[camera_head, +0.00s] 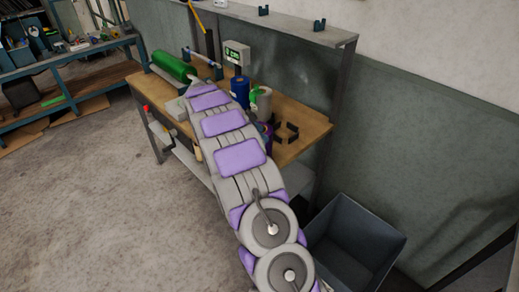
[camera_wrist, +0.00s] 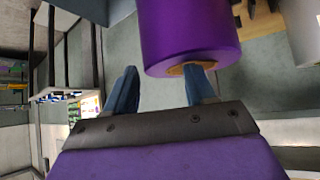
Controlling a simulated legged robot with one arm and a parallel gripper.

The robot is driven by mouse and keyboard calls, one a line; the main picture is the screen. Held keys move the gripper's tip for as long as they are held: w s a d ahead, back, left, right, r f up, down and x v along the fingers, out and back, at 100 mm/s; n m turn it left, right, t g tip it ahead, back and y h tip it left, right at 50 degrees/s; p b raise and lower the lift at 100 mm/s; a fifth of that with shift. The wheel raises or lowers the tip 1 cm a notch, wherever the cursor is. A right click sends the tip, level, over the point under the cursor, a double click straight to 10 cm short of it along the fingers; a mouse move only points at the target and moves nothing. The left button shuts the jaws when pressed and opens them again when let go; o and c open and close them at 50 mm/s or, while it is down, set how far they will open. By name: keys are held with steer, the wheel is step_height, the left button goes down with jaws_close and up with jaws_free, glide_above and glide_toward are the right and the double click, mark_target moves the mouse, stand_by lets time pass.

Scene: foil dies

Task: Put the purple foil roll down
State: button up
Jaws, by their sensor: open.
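The purple foil roll (camera_wrist: 190,30) fills the top middle of the wrist view, with its brown core end facing me. My gripper (camera_wrist: 160,72) is open. Its left finger stands apart from the roll, and its right finger lies close to the core end; I cannot tell whether it touches. In the head view only a small dark purple patch of the roll (camera_head: 266,130) shows beside my arm, at the bench (camera_head: 312,122). My gripper is hidden behind my arm there.
A blue roll (camera_head: 240,90) and a whitish roll with green (camera_head: 262,102) stand close by on the bench. A black bracket (camera_head: 287,132) lies to their right. A green roll (camera_head: 172,65) and a scale display (camera_head: 236,54) are farther back. A grey bin (camera_head: 355,235) stands in front.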

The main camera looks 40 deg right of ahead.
steer(key=shift+c, duration=0.4)
jaws_close()
steer(key=shift+f, duration=0.1)
stand_by(0.9)
